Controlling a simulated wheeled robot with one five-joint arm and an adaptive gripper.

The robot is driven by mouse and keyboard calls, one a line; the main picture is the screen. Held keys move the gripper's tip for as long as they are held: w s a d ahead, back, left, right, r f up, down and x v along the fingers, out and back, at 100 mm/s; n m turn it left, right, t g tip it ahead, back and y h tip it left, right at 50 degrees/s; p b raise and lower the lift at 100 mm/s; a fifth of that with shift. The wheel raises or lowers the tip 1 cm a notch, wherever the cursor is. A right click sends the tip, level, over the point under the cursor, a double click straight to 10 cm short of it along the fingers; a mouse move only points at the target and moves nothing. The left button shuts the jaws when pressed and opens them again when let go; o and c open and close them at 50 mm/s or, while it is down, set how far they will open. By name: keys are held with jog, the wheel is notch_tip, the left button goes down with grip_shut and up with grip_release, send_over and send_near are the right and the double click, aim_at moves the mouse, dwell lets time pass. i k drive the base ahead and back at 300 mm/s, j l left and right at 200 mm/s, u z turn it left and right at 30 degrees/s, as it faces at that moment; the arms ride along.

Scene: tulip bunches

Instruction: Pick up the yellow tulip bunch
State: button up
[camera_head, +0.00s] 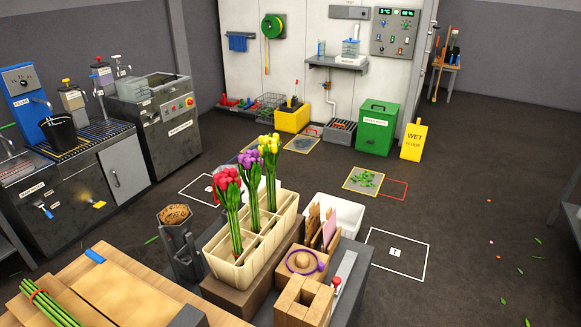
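The yellow tulip bunch (270,147) stands upright, green stems down, in the far compartment of a cream divided holder (227,269). The purple tulip bunch (250,162) stands in the middle, just left of and nearer than the yellow one. The red tulip bunch (228,188) stands nearest, to the left. The purple blooms are close to the yellow blooms in the picture and may overlap them. The lower stem ends are hidden inside the holder. My gripper is not in view.
Right of the holder are a wooden block with a purple ring (307,262), upright cards (314,222) and a red-knobbed tool (337,283). A wooden worktop (120,290) with green stems (48,306) is at front left. A grey bin (183,250) stands left.

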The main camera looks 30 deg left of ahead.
aim_at(268, 147)
jog(key=i, duration=1.65)
jog(key=i+u, duration=0.35)
jog(key=i+l+u, duration=0.15)
jog(key=i+u, duration=0.2)
jog(key=u, duration=3.3)
jog(key=j, duration=0.1)
